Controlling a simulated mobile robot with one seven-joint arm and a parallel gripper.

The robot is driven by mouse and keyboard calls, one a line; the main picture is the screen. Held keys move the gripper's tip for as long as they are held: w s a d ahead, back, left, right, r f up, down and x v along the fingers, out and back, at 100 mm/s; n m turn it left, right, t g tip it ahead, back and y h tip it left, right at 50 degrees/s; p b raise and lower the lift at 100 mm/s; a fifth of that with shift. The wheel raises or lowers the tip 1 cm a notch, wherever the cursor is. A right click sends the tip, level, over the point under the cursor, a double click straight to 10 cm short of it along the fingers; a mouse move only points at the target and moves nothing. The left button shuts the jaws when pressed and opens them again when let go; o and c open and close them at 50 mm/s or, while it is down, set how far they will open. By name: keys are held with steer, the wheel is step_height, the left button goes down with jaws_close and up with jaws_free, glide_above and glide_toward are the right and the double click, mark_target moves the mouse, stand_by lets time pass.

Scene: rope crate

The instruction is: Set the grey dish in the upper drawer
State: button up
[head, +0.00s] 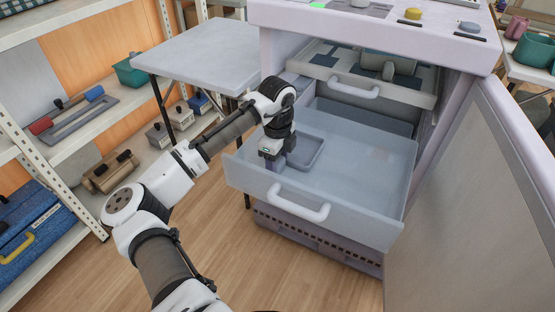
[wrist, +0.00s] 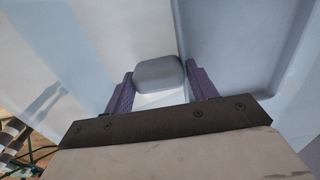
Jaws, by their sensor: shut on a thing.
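The grey dish (head: 308,151), a shallow square tray with a raised rim, is inside the wide pulled-out lower drawer (head: 330,215), near its left side. My gripper (head: 277,163) reaches down at the dish's left edge. In the wrist view the fingers (wrist: 159,88) are shut on a rounded grey block (wrist: 158,72) at the edge of the dish (wrist: 228,50), which looks like its grip. I cannot tell whether the dish touches the drawer floor. The upper drawer (head: 335,77) is partly out, above and behind, and holds a grey-green object (head: 388,66).
A cabinet door (head: 455,180) stands open on the right. A grey side table (head: 205,55) is behind my arm. Shelves with tools and boxes line the left. The lower drawer's right half is clear. Small items sit on the cabinet top (head: 340,18).

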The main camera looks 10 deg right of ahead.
steer(key=shift+f, duration=0.45)
steer(key=o, duration=1.2)
steer(key=shift+o, duration=0.2)
step_height(320, 180, up, 14)
steer(key=p, duration=0.1)
steer(key=shift+f, duration=0.15)
